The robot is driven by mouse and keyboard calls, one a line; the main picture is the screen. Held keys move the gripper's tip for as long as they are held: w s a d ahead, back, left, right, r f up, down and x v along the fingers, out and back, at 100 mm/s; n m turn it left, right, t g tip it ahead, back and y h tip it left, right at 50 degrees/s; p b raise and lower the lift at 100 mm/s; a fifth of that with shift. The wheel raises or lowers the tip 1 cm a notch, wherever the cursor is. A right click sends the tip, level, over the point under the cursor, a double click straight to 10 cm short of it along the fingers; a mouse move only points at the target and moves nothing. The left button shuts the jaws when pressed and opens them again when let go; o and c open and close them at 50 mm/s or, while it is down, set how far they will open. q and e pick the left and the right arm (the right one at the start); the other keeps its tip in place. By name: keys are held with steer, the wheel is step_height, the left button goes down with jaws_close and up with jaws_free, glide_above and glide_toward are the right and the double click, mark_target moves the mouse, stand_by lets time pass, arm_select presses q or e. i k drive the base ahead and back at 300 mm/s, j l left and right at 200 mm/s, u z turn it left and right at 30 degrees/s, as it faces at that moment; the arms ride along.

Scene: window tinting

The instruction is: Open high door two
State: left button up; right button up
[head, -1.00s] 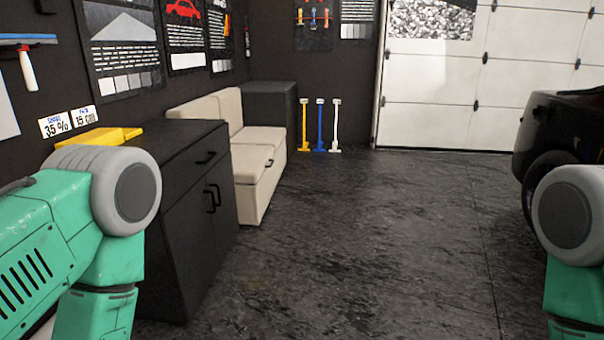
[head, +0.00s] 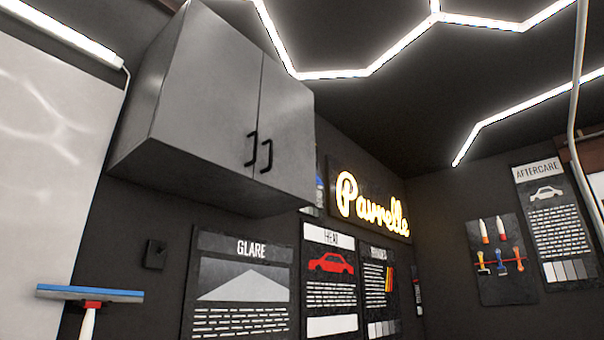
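A grey wall cabinet (head: 220,110) hangs high on the dark left wall in the head view. It has two shut doors side by side, the left door (head: 207,85) and the right door (head: 287,125). Each door has a black handle near the middle seam, the left handle (head: 252,149) and the right handle (head: 266,156). No label shows which door is number two. Neither of my grippers is in the head view.
A squeegee (head: 90,295) with a blue and red head is at the lower left. Posters (head: 240,285) and a lit sign (head: 370,205) are on the wall beneath and beyond the cabinet. A tool board (head: 500,260) hangs at the right. Light strips (head: 335,74) run along the ceiling.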

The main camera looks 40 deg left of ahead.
mark_target(285, 164)
steer(key=i+u, duration=0.45)
steer(key=i+l+u, duration=0.3)
steer(key=i+u, duration=0.15)
steer(key=i+l+u, duration=0.4)
steer(key=i+l, duration=0.05)
steer(key=i, duration=0.1)
